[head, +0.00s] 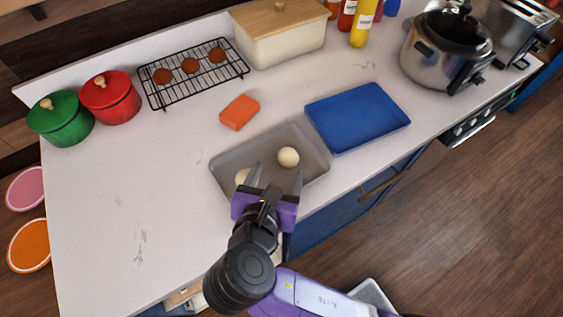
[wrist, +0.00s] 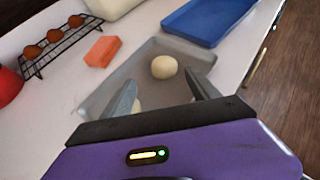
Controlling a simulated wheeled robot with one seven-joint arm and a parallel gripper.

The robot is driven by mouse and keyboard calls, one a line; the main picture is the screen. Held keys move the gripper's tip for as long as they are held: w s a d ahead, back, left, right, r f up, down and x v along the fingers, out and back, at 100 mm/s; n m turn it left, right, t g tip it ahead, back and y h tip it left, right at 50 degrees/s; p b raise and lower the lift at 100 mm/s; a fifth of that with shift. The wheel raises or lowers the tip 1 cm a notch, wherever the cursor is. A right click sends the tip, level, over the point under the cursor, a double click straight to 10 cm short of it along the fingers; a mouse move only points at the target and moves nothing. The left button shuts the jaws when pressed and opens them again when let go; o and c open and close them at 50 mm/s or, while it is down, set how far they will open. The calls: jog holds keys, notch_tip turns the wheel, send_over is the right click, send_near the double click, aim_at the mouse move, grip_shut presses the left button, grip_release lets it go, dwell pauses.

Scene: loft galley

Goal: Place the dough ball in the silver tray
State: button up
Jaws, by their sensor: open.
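The silver tray (head: 222,174) lies on the white counter near its front edge. One pale dough ball (head: 288,157) rests in the tray's right half; it also shows in the wrist view (wrist: 164,67). A second pale dough ball (head: 242,176) is in the tray's left part, partly hidden by my gripper. In the wrist view only a sliver of it shows behind the left finger. My gripper (head: 275,176) is open over the front of the tray, its two fingers spread apart. In the wrist view nothing is held between the fingers (wrist: 165,92).
A blue tray (head: 357,117) lies right of the silver tray, and an orange block (head: 239,112) sits behind it. A black rack (head: 193,75) with brown balls, red (head: 110,98) and green (head: 61,119) pots, and a cooker (head: 446,50) stand farther back. The counter's left front is clear.

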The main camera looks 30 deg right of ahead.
jog(key=v, duration=0.5)
jog(key=shift+s+a+r, duration=0.2)
jog(key=shift+a+r, duration=0.05)
dwell(0.3)
